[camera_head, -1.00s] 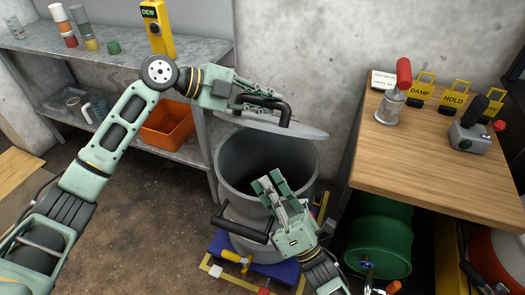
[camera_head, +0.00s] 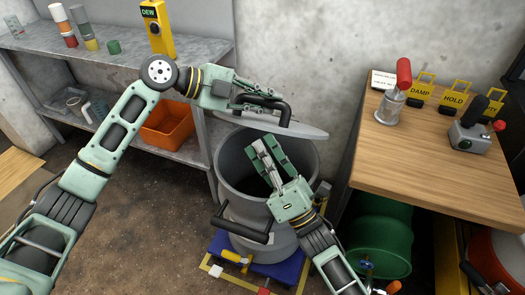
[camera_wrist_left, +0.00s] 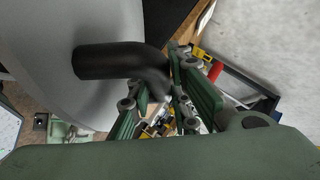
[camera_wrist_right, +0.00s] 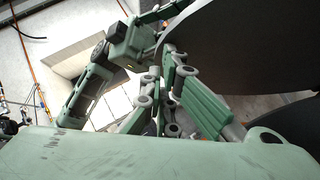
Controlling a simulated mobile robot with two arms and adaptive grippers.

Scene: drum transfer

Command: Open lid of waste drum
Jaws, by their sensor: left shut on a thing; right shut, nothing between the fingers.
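My right gripper (camera_head: 265,150) is shut and empty over the drum's mouth, below the lid. In the right wrist view its fingers (camera_wrist_right: 165,75) are close to a dark curved surface (camera_wrist_right: 230,45).
A wooden table (camera_head: 440,160) on the right carries a red-handled device (camera_head: 392,100) and yellow signs. A green drum (camera_head: 378,245) lies under it. A metal shelf (camera_head: 110,60) with an orange bin (camera_head: 168,127) stands at left. The floor at lower left is clear.

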